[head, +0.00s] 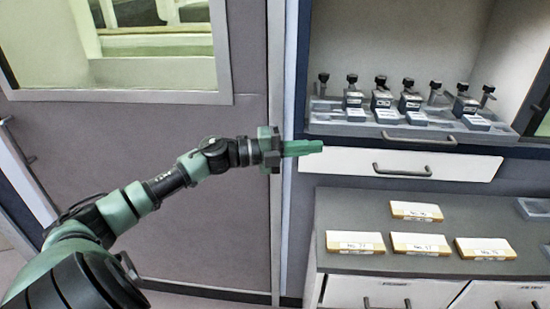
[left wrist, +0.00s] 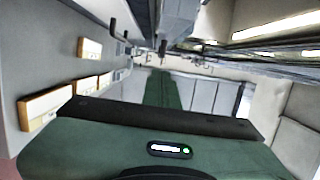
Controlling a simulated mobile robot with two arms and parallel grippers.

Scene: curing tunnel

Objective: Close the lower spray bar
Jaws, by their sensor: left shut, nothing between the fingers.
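A grey tray (head: 355,128) bearing several small dark-knobbed fittings (head: 409,98) sits in the recess at the right, with a dark bar handle (head: 418,138) on its front. Just below is a white front panel (head: 330,160) with its own dark handle (head: 402,171). No label tells which of these is the lower spray bar. My left gripper (head: 318,147) is shut and empty, its green fingers pointing right near the panel's upper left end. I cannot tell whether they touch it. The fingers also show in the left wrist view (left wrist: 163,90). My right gripper is not in view.
Below the panel, a grey counter top (head: 350,210) holds several labelled white-and-tan boxes (head: 355,242). White drawers (head: 375,292) are under it. A plain grey door panel with a window (head: 150,60) stands left. The space in front of the panel's handle looks clear.

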